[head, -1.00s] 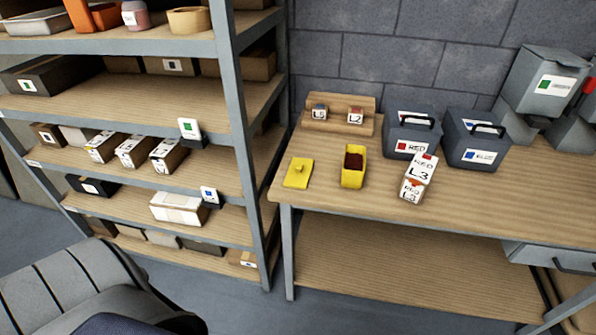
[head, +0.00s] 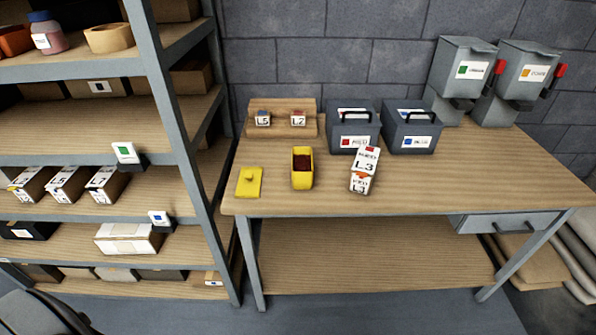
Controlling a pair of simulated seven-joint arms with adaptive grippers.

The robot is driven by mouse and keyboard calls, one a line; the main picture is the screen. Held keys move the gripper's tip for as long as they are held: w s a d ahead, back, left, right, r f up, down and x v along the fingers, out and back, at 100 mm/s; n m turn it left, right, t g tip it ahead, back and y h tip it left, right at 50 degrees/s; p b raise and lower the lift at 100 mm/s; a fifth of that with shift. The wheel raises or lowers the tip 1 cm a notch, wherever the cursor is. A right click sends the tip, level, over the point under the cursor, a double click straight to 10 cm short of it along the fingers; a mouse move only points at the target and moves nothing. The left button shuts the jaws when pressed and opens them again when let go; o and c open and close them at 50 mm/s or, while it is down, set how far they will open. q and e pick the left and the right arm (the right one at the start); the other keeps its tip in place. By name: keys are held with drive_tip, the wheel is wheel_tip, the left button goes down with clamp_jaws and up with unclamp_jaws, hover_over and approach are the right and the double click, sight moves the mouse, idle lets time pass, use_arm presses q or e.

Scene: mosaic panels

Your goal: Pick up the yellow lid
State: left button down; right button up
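The yellow lid (head: 249,183) lies flat near the left front of the wooden table (head: 430,186), its small knob facing up. Just right of it, apart from it, stands an open yellow box (head: 302,168) with dark red contents. Neither of my grippers shows in the head view, so nothing is seen touching the lid.
White labelled boxes (head: 364,170) are stacked right of the yellow box. Grey bins, red (head: 353,127) and blue (head: 409,128), stand behind, with a small wooden rack (head: 282,120) at their left. A tall shelf (head: 180,140) borders the table's left side. The table's right front is clear.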

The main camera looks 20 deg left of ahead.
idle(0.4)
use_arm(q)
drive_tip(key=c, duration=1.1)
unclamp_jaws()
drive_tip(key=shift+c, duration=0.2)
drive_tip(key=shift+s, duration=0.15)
